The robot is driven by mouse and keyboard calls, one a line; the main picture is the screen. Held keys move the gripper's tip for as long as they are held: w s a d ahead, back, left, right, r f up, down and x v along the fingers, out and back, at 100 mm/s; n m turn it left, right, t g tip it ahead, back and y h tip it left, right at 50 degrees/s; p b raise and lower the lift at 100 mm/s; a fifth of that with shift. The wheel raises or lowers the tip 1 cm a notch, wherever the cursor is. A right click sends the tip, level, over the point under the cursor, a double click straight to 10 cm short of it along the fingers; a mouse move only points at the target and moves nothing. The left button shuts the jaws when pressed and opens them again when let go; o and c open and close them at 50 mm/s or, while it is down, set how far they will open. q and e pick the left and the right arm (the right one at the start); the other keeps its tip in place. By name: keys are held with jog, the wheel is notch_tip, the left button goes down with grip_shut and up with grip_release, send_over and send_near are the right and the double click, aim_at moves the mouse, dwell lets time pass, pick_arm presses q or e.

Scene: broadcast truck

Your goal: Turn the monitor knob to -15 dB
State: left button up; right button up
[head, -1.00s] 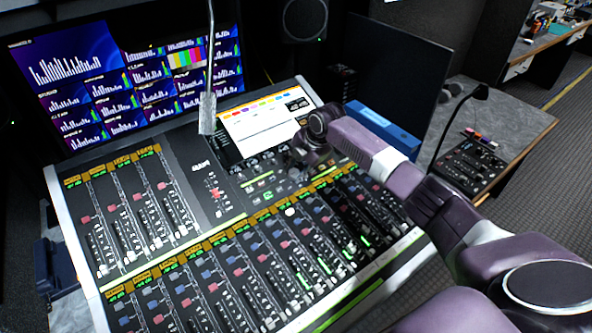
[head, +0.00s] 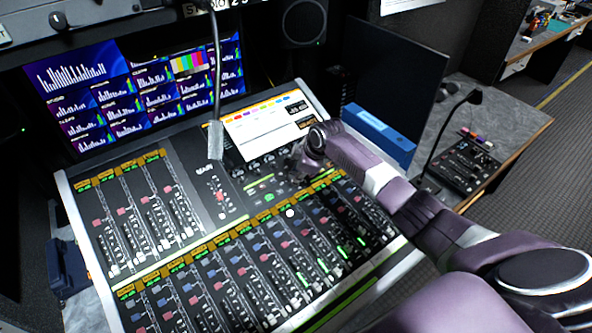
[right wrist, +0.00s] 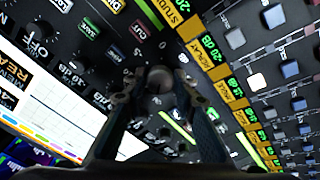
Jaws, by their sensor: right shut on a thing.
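My right gripper (head: 298,172) reaches down to the mixing console (head: 192,168), at the control section below its touchscreen. In the right wrist view, the two fingers of my right gripper (right wrist: 160,88) are closed on opposite sides of a small round knob (right wrist: 161,84). Printed labels lie around it on the dark panel, including OFF, CUT and dB figures. The fingers cover part of the knob and of its scale, and I cannot read where it points. In the head view the gripper hides the knob. My left gripper is not in view.
The lit touchscreen (head: 265,124) stands just behind the gripper. A gooseneck (head: 216,140) hangs over the console's left half. Rows of faders (head: 230,285) fill the front. A blue box (head: 378,133) and a dark monitor (head: 395,85) stand at the right rear. A small control panel (head: 465,160) lies farther right.

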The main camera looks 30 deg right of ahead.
jog(key=m+p, duration=0.2)
jog(key=m, duration=0.1)
jog(key=shift+r+m, duration=0.2)
jog(key=shift+m, duration=0.1)
jog(key=shift+f+m+p, duration=0.1)
jog(key=shift+m+p, duration=0.75)
jog(key=shift+m, duration=1.05)
jog(key=o, duration=1.2)
jog(key=shift+s, duration=0.1)
jog(key=shift+c, duration=0.2)
jog(key=a+v, duration=0.1)
jog(key=v, duration=1.1)
jog(key=shift+s+d, duration=0.15)
jog(key=shift+d, duration=0.15)
